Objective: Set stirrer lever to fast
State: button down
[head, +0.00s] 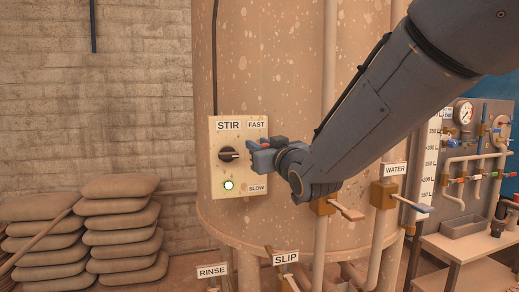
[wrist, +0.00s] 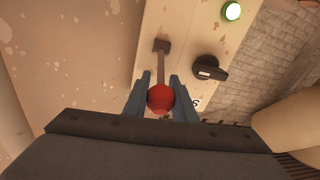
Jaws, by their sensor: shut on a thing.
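The stirrer panel (head: 217,180) is a pale plate on the big tank, marked STIR, with FAST at the upper right and SLOW at the lower right. My gripper (head: 256,156) is at the panel's right side, at a height between the FAST and SLOW labels. In the wrist view, my gripper (wrist: 159,92) is shut on the stirrer lever's red ball knob (wrist: 160,99), one blue finger on each side. The lever's brown stem (wrist: 163,65) runs from the ball to the panel. My gripper hides most of the lever in the head view.
A black rotary knob (head: 228,154) and a lit green lamp (head: 228,185) are on the panel, left of my gripper. Valves marked WATER (head: 385,194), SLIP and RINSE stand below and right. Stacked sacks (head: 122,215) lie at left.

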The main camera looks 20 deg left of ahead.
jog(key=c, duration=1.5)
grip_release()
jog(key=shift+o, duration=0.2)
jog(key=b+v, duration=0.3)
jog(key=v, duration=0.4)
jog(key=shift+s+d, duration=0.25)
jog(key=shift+s, duration=0.05)
